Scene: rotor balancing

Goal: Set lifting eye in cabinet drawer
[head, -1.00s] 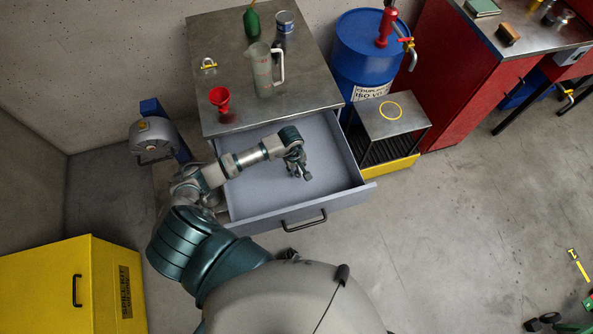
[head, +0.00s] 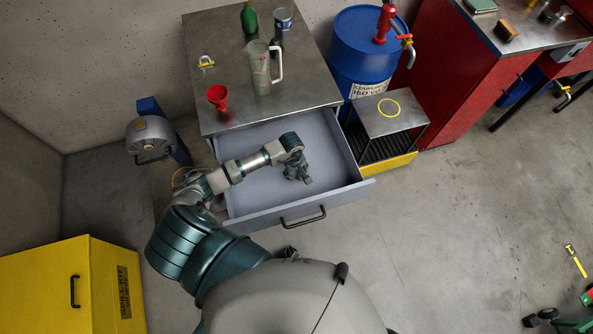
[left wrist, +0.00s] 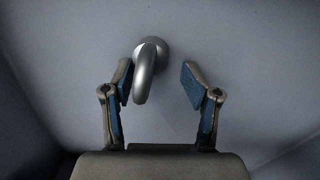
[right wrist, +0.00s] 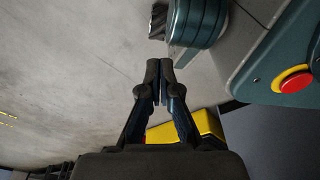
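The lifting eye (left wrist: 150,68) is a grey metal ring on a round base. In the left wrist view it rests on the drawer floor, between the spread fingers of my left gripper (left wrist: 160,85) and closer to the left finger. That gripper is open; I cannot tell if the left finger touches the eye. In the head view my left gripper (head: 299,172) is low inside the open drawer (head: 255,202) of the metal-topped cabinet (head: 225,35), and it hides the eye. My right gripper (right wrist: 162,82) is shut and empty, with its fingertips together, away from the drawer.
A red funnel (head: 218,97), a clear jug (head: 262,70), a green bottle (head: 249,18), a can (head: 283,19) and a padlock (head: 206,62) stand on the cabinet top. A blue drum (head: 365,45) and a low stand (head: 390,122) are to the right. The drawer floor around my gripper is clear.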

